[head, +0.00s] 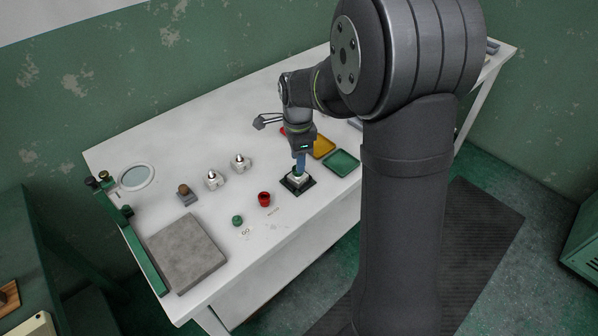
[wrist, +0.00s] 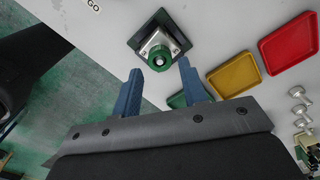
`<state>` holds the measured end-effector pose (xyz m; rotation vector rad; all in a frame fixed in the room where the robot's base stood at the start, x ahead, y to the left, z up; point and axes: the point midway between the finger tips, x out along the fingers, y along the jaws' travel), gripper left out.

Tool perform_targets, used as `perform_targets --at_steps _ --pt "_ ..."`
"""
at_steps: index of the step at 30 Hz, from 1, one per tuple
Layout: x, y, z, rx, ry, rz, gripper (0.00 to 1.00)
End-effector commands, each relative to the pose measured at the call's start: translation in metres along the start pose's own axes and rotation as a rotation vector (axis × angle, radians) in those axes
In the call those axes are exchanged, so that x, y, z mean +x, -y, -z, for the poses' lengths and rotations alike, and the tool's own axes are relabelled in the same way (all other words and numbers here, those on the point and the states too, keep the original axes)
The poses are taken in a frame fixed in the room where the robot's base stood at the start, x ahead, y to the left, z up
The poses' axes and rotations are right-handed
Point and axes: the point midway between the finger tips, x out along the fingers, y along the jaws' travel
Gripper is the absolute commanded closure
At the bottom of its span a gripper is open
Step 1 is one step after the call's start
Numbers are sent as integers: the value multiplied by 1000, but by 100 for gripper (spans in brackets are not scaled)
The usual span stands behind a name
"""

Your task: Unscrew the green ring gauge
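A green ring gauge (wrist: 158,58) sits on a pale metal block on a dark square base (wrist: 174,22) in the wrist view. A bright metal stud end shows in the ring's centre. In the head view the base (head: 297,184) stands near the table's front edge, with the ring mostly hidden by my fingers. My gripper (head: 299,168) points down right above it. In the wrist view, my gripper's blue fingers (wrist: 160,67) are apart, one on each side of the ring, with gaps visible. Nothing is held. Exact fingertip height against the ring is unclear.
Green (head: 342,162), yellow (head: 322,146) and red (wrist: 289,44) trays lie to the right. Two metal fixtures (head: 214,180) and a grey plate (head: 186,253) are further left.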

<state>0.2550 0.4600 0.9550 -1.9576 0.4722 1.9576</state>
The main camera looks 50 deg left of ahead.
Motion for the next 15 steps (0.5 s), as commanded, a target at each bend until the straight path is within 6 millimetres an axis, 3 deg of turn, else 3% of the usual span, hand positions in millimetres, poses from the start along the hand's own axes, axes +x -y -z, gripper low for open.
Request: perform_targets --at_steps 15 --pt "19 0 0 -2 0 -2 61"
